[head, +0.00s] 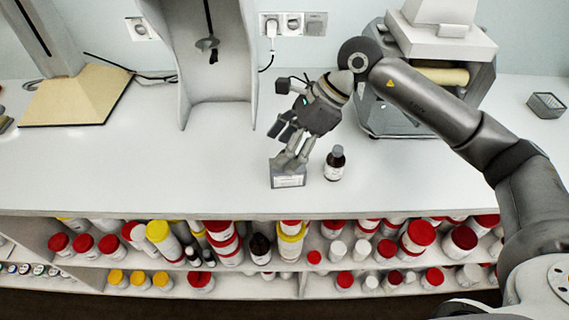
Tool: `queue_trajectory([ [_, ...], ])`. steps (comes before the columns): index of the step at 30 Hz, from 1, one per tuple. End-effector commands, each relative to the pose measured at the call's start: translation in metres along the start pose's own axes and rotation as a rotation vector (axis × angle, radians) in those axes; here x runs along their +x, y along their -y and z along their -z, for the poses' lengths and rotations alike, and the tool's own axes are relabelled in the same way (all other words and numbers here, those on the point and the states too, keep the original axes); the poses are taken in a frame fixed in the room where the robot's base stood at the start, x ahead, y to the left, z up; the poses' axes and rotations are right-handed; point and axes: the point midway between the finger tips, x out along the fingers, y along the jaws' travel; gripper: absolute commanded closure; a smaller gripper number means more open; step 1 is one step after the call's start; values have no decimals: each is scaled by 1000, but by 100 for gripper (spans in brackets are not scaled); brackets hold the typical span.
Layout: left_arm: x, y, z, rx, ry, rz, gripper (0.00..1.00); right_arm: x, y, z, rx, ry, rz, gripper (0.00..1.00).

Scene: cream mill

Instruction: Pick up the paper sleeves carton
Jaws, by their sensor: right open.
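A small grey carton with a white label (289,181) stands near the front edge of the white counter; it appears to be the paper sleeves carton, but its print is too small to read. My right gripper (291,160) points down at it from above, with its fingers open at the carton's top. The fingers hide part of the carton's upper side. I cannot tell whether they touch it. My left gripper is not in view.
A dark brown bottle (335,165) stands close to the right of the carton. A machine (400,115) stands behind at the right. Shelves below the counter hold several jars with red and yellow lids (419,236). The counter left of the carton is clear.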

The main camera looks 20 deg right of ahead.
Motion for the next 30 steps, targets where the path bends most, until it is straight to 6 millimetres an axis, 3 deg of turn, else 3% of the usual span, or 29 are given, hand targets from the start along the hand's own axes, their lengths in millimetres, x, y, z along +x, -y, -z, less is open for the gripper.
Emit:
queue_trajectory([
  [3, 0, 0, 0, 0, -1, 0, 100, -19, 13, 28, -14, -136, 37, 30],
  [8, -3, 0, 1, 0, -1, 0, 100, -23, 19, 44, -16, -208, 49, 30],
  [15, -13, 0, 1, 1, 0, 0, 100, 13, 21, 52, -15, -210, 46, 30],
  [23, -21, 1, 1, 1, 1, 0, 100, 32, 23, 56, -16, -208, 47, 30],
  [30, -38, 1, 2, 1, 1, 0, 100, 64, 27, 64, -15, -208, 46, 30],
])
